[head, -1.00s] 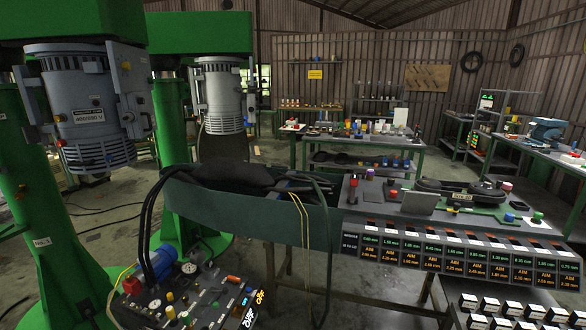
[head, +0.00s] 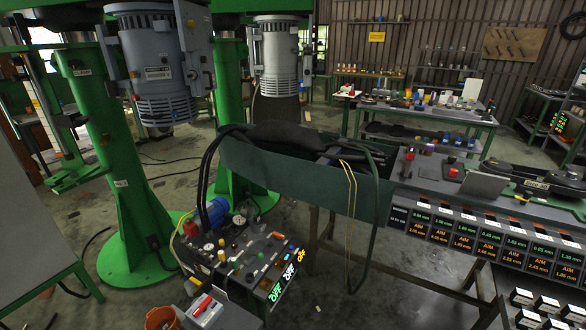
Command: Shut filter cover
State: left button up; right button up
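I cannot make out a filter cover for certain in the head view. A grey flat plate (head: 483,186) stands tilted on the workbench at the right, but I cannot tell whether it is the filter cover. A dark green trough (head: 290,185) in the middle has black objects and hoses over its top. Two green dispersers with grey motors stand at the upper left, the near motor (head: 163,75) and the far motor (head: 276,60). Neither of my grippers shows in the view.
A control box (head: 240,250) with knobs and lit labels stands at lower centre-left. An orange bucket (head: 162,319) is at the bottom edge. A bench with lit labels (head: 470,235) fills the right. Bare floor (head: 400,255) shows under the trough, and cables lie on the floor at left.

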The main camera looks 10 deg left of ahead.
aim_at(244, 208)
jog(key=j, duration=0.6)
jog(key=j+z, duration=0.15)
jog(key=j, duration=0.45)
jog(key=k+j, duration=0.1)
jog(key=j, duration=0.5)
jog(key=j+z, duration=0.1)
jog(key=j, duration=0.55)
jog(key=k+j+z, duration=0.1)
jog(key=j, duration=0.5)
jog(key=k+j, duration=0.1)
jog(key=j, duration=0.5)
jog(key=j+z, duration=0.1)
jog(key=j, duration=0.45)
jog(key=k+j+z, duration=0.1)
jog(key=j, duration=0.5)
jog(key=l+u, duration=0.35)
jog(key=l, duration=0.35)
jog(key=l+u, duration=0.35)
jog(key=l, duration=0.35)
jog(key=k+l+u, duration=0.1)
jog(key=l+u, duration=0.25)
jog(key=l, duration=0.3)
